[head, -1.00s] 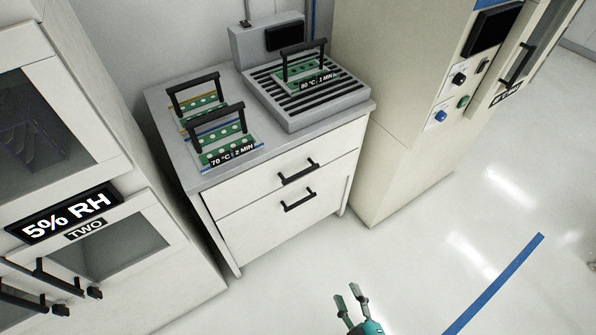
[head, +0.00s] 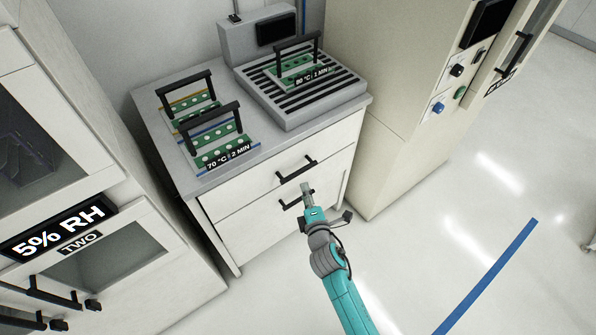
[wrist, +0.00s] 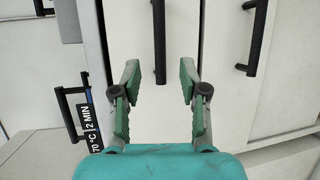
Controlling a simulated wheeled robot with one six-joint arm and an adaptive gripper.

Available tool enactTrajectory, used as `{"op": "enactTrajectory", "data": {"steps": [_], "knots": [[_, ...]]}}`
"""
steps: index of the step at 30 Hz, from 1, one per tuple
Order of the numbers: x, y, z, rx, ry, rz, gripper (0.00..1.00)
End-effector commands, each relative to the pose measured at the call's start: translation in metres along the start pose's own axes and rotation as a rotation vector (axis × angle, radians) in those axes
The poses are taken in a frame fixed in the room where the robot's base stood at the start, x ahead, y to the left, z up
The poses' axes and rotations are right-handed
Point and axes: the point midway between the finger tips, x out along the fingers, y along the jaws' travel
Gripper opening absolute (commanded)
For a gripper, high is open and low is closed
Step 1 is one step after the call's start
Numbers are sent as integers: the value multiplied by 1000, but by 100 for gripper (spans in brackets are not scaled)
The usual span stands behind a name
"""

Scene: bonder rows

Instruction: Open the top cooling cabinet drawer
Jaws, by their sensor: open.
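The cooling cabinet (head: 151,110) is white with a grey top and two drawers. Its top drawer (head: 245,190) looks shut and has a black bar handle (head: 297,168). The lower drawer (head: 245,227) has a similar handle (head: 291,203), partly hidden by my gripper. My gripper (head: 308,190) is in front of the drawers, open and empty. In the wrist view, the top drawer's handle (wrist: 159,45) lies ahead, in line with the gap between the open fingers (wrist: 159,82). The lower handle (wrist: 256,42) is off to the right. The fingers do not visibly touch either handle.
Handled green board carriers (head: 211,124) and a slatted grey unit (head: 300,118) stand on the cabinet top. A white cabinet labelled 5% RH (head: 58,225) is at left. A tall beige machine (head: 385,150) is at right. The floor in front is clear.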

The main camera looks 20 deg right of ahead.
Motion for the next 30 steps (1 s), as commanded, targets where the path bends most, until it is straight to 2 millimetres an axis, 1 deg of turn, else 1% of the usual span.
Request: {"op": "enactTrajectory", "data": {"steps": [5, 12, 18, 24, 30], "knots": [[21, 1, 0, 4, -1, 1, 43], [62, 1, 0, 3, -1, 1, 43], [88, 0, 0, 4, 1, 1, 43], [101, 0, 0, 3, 0, 1, 43], [104, 0, 0, 4, 0, 0, 43]]}}
